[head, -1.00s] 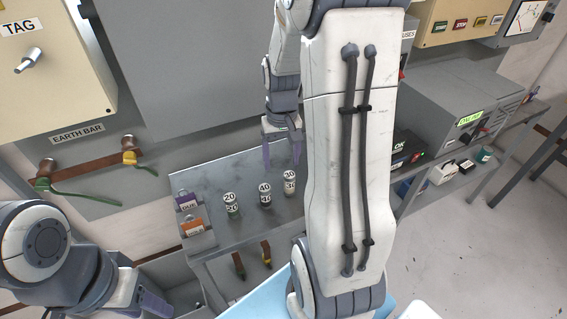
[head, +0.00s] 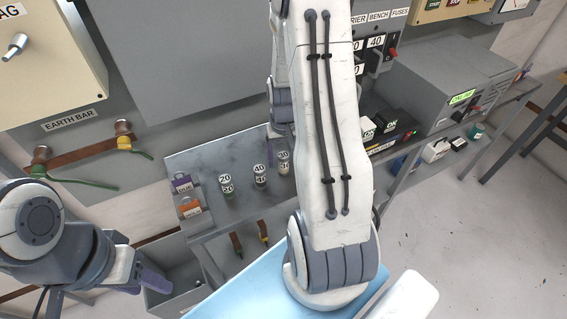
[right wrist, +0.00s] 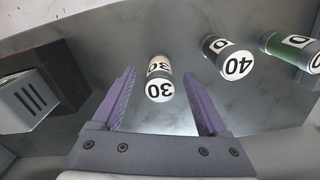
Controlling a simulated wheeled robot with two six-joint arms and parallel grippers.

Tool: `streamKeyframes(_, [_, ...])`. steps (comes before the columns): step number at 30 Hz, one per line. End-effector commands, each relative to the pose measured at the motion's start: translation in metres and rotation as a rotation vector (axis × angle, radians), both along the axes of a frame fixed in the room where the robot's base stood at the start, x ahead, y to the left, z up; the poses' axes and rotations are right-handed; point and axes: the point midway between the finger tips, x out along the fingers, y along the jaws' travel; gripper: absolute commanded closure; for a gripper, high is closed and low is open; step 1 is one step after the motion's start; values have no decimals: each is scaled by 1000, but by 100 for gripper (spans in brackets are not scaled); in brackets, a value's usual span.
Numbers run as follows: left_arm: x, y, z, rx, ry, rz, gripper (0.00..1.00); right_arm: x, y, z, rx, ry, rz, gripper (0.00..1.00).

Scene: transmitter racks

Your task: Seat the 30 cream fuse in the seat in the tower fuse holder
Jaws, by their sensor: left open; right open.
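The 30 fuse (right wrist: 159,80), with a cream band, stands on the grey shelf and is partly hidden by my right arm in the head view (head: 284,163). My right gripper (right wrist: 160,82) is open, its purple fingers on either side of the fuse with gaps showing; in the head view its fingers are mostly hidden behind the arm. My left gripper (head: 152,278) is open and empty at lower left, far from the fuses. I cannot make out a tower fuse holder; a panel labelled for bench fuses (head: 376,42) shows partly behind my right arm.
A black-banded 40 fuse (head: 260,177) and a green 20 fuse (head: 227,186) stand left of the 30 fuse on the shelf (head: 205,160). Purple and orange tag holders (head: 187,195) are at its left end. A grey equipment box (head: 440,85) is at right.

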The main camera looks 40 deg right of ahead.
Motion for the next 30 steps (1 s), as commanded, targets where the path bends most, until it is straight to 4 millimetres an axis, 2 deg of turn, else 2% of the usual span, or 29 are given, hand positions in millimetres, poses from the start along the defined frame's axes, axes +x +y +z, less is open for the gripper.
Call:
streamKeyframes(7, [0,0,0,0,0,0,50,0,0,-3,0,0,0,24])
streamKeyframes(8, [0,0,0,0,0,0,50,0,0,-3,0,0,0,27])
streamKeyframes(12, [0,0,0,0,0,0,50,0,0,-3,0,0,0,81])
streamKeyframes(14, [0,0,0,0,0,0,50,0,0,-3,0,0,0,100])
streamKeyframes(23, [0,0,0,0,0,0,50,0,0,-1,-1,-2,0,100])
streamKeyframes(30, [0,0,-1,0,0,0,50,1,-1,19,-2,-4,0,100])
